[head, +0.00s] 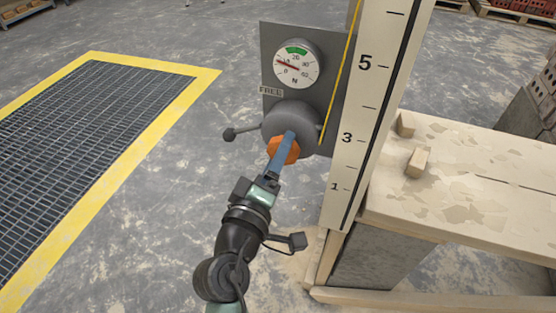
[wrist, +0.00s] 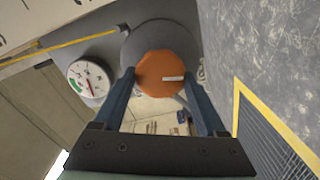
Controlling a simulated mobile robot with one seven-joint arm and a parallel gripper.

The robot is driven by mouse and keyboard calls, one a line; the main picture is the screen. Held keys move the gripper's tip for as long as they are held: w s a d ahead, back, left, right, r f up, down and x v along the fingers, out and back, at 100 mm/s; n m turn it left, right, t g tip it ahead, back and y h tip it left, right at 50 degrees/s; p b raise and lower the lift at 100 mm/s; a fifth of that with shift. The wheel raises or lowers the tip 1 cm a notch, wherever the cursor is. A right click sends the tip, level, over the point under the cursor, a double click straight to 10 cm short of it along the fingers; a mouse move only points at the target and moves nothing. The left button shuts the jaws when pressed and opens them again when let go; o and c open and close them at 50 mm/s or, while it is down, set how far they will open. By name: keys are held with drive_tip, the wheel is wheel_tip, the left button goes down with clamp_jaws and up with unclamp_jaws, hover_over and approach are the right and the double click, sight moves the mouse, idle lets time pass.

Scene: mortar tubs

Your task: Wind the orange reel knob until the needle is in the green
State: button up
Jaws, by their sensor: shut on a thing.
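The orange knob (head: 288,157) sits on the front of a round grey reel (head: 283,112) on a grey plate. My gripper (head: 283,146) is shut on the knob; in the wrist view its blue fingers lie on either side of the orange knob (wrist: 165,75), which has a pale mark on its face. Above the reel is a round white dial (head: 296,68) with a green band at its top. The red needle points left, near the low end of the scale and outside the green. The dial also shows in the wrist view (wrist: 90,79).
A dark lever with a ball end (head: 229,134) sticks out left of the reel, near a label reading FREE (head: 270,91). A yellow line (head: 341,75) runs up beside a numbered white board (head: 368,110). A pale bench (head: 470,180) stands right; a yellow-edged floor grate (head: 205,75) lies left.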

drive_tip(key=shift+f+m, duration=0.1)
drive_tip(key=shift+m, duration=0.5)
drive_tip(key=shift+b, duration=0.3)
drive_tip(key=o, duration=1.3)
drive_tip(key=v, duration=1.3)
